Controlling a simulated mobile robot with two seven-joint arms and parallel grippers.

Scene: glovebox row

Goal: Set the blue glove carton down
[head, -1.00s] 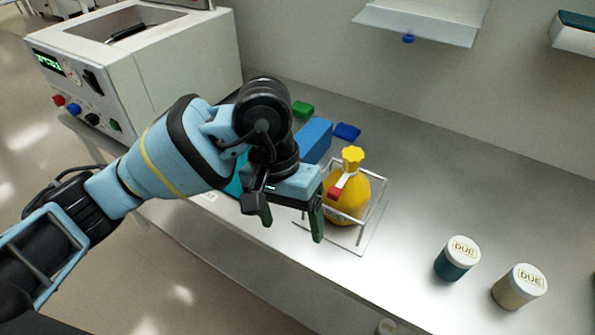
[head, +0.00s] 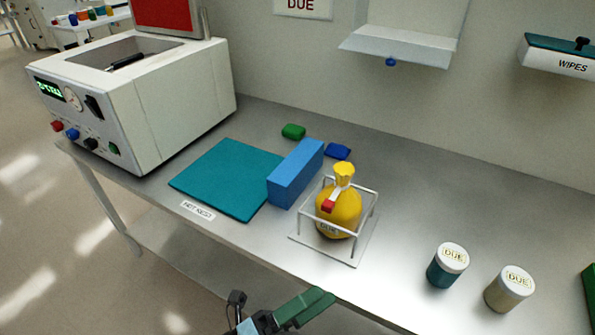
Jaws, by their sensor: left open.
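The blue glove carton (head: 297,172) rests on the steel bench at the right edge of the teal mat (head: 222,182). It is a long plain block lying at a slant, between the mat and a wire stand (head: 358,238). I cannot tell whether its left side overlaps the mat. My left gripper (head: 278,300) is at the bottom of the head view, by the bench's front edge. It is open and empty, well apart from the carton. My right gripper is not in view.
The wire stand holds a yellow tied bag (head: 340,208). Two lidded jars (head: 447,267) stand at the right. A white machine (head: 140,100) stands at the left. The bench's back right is clear.

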